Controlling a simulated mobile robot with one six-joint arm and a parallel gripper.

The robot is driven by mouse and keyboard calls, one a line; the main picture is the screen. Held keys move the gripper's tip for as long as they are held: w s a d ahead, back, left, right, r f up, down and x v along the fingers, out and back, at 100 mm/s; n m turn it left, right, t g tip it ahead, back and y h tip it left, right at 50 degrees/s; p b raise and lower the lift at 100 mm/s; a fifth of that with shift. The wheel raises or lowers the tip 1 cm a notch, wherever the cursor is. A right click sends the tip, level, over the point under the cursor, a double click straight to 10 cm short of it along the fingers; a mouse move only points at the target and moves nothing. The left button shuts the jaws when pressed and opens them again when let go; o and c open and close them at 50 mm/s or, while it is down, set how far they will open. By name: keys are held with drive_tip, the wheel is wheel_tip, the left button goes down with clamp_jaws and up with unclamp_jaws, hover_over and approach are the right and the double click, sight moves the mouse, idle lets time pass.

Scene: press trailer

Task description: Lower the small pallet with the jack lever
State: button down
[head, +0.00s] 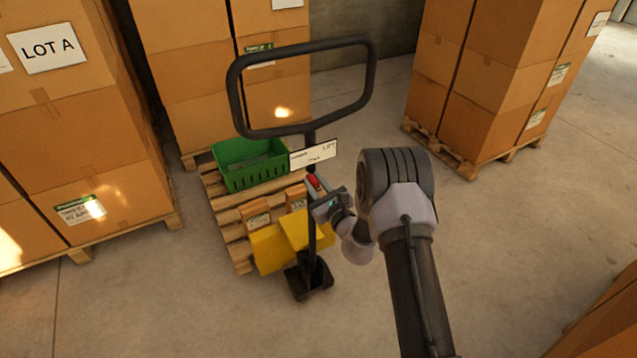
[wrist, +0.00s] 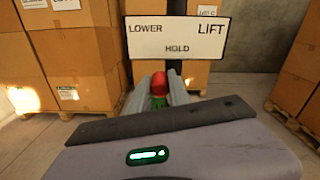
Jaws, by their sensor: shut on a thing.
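The pallet jack stands ahead of me, with a black loop handle (head: 372,75) on an upright post and a yellow body (head: 272,248). A small pallet (head: 232,222) rests on the jack. The jack lever (head: 313,182) has a red tip, which also shows in the wrist view (wrist: 159,84). My gripper (head: 326,200) is shut on the lever, just below the label plate. The plate (wrist: 178,38) reads LOWER at left, LIFT at right and HOLD in the middle below. The lever's red tip is under the left-middle part of the plate. The gap under the pallet is hard to judge.
A green crate (head: 250,165) and small boxes sit on the small pallet. Tall carton stacks on pallets stand at left (head: 90,150), behind (head: 180,60) and at right (head: 490,90). Another carton edge (head: 605,320) is at lower right. Bare floor lies around the jack's front and right.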

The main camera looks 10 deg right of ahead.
drive_tip(key=shift+s+a+f+n+b, duration=0.15)
drive_tip(key=shift+a+f+n+b, duration=0.25)
drive_tip(key=shift+n, duration=0.5)
drive_tip(key=shift+s+a+f+n+b, duration=0.1)
drive_tip(key=shift+a+f+n+b, duration=0.1)
drive_tip(key=shift+a+n+b, duration=0.5)
drive_tip(key=shift+d, duration=0.25)
drive_tip(key=c, duration=1.2)
unclamp_jaws()
drive_tip(key=p+v, duration=0.3)
drive_tip(key=v, duration=1.4)
drive_tip(key=shift+s, duration=0.25)
